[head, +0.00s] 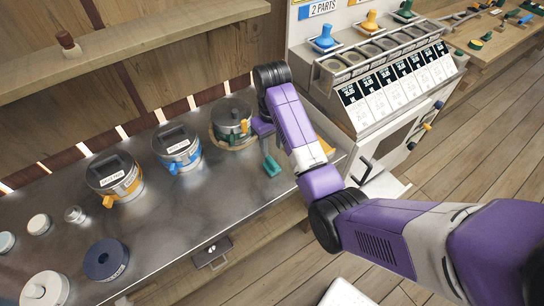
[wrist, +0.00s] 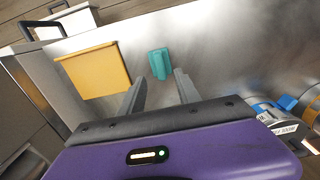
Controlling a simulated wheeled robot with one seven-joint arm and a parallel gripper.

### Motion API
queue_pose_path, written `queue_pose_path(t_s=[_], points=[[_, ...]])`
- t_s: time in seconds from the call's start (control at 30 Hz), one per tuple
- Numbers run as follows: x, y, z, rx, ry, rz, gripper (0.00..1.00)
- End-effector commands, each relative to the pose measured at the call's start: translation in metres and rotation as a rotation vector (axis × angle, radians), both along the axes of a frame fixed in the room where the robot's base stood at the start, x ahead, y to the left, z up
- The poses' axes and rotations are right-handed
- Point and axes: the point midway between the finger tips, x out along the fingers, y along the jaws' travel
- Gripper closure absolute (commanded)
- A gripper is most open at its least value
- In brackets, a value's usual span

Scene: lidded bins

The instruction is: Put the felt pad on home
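A teal piece (head: 271,166) rests near the front edge of the metal counter. A flat yellow square (wrist: 94,71) lies to its left in the wrist view; in the head view my arm hides most of it (head: 326,146). No label marks either as the felt pad or home, so I cannot tell which is which. My gripper (head: 264,143) is over the counter, just behind the teal piece. In the wrist view the two fingers (wrist: 160,78) are apart and empty, and the teal piece (wrist: 159,62) shows just beyond their tips.
White discs and a dark blue ring (head: 106,260) lie left. A dispenser rack (head: 385,75) stands right. The counter's front middle is clear.

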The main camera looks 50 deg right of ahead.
Motion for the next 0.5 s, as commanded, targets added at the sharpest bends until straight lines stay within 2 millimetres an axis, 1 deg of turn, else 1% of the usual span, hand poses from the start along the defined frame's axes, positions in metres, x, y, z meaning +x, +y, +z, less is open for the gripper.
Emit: queue_pose_path(t_s=[0.1,0.13,0.3,0.5], points=[[0.000,0.000,0.025,0.000,-0.001,0.000,0.61],[0.000,0.000,0.028,0.000,0.000,0.000,0.61],[0.000,0.000,0.037,0.000,0.000,0.001,0.61],[0.000,0.000,0.038,0.000,0.000,0.000,0.61]])
